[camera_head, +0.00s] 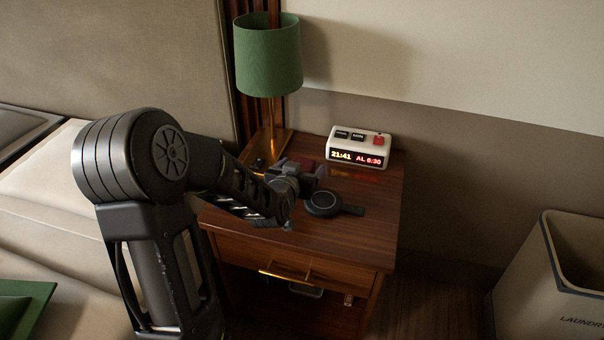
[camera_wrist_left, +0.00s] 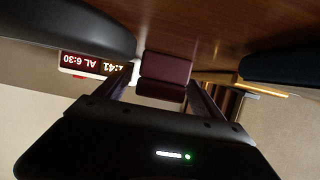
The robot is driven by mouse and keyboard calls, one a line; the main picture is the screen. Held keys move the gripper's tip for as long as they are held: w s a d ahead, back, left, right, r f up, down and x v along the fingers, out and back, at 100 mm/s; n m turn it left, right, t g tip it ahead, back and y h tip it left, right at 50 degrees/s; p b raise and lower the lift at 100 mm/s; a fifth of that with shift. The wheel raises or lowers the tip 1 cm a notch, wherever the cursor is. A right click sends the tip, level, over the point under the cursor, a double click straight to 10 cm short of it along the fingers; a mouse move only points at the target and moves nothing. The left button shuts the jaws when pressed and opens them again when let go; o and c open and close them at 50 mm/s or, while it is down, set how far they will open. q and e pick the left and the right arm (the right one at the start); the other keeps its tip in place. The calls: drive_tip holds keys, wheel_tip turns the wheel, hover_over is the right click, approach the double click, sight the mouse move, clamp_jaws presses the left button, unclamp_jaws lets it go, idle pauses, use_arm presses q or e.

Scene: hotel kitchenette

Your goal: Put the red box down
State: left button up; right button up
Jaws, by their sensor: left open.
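The dark red box (camera_head: 305,163) is on the nightstand top (camera_head: 345,222), mostly hidden behind my left gripper in the head view. In the left wrist view the red box (camera_wrist_left: 165,70) shows as a dark maroon block against the wood, between and beyond the two fingers. My left gripper (camera_head: 297,170) is low over the nightstand and open around or just short of the box. Whether a finger touches the box I cannot tell. My right gripper is not in view.
A white alarm clock (camera_head: 358,147) stands right of the box. A green-shaded lamp (camera_head: 268,55) stands behind. A round black object with a handle (camera_head: 323,204) lies in front of the clock. A laundry bin (camera_head: 545,275) stands at right.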

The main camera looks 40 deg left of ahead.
sight(302, 163)
use_arm(q)
drive_tip(key=shift+w, duration=0.1)
drive_tip(key=shift+c, duration=0.4)
drive_tip(key=c, duration=1.6)
wheel_tip(302, 163, up, 10)
drive_tip(key=p, duration=0.3)
drive_tip(key=shift+p, duration=0.3)
